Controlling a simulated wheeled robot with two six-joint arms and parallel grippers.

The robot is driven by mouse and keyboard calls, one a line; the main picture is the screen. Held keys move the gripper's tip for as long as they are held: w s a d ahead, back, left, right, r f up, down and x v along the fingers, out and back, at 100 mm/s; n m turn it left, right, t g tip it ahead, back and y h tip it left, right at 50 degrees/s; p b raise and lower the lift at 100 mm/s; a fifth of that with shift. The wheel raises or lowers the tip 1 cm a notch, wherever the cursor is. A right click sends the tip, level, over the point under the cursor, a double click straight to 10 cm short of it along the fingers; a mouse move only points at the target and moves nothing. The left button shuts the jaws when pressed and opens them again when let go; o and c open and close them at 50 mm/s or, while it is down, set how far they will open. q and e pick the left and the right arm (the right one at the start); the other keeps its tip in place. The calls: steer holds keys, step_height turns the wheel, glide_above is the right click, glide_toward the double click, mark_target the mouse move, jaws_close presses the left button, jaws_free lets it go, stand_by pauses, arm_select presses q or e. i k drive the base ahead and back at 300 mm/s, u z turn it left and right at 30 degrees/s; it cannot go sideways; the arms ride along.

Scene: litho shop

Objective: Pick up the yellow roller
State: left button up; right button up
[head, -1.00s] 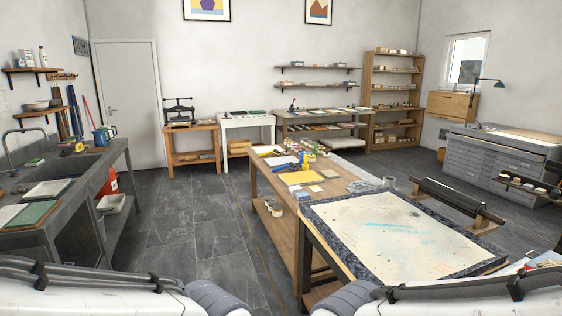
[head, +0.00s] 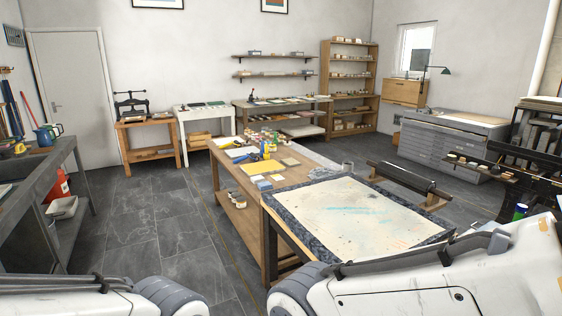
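I cannot make out a yellow roller for certain in the head view. Another small yellow object (head: 19,149) sits by the sink counter at the left. My two white arms show along the bottom edge, but neither gripper is in the picture.
A stained pale sheet on a dark-edged table (head: 345,215) stands in front at the right. A large black roller (head: 402,178) rests on a wooden stand behind it. A dark press (head: 535,145) is at the far right. Open tiled floor (head: 160,215) lies at the left centre.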

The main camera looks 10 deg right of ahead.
mark_target(225, 145)
steer(key=u, duration=0.6)
steer(key=i, duration=7.5)
steer(key=z, duration=1.75)
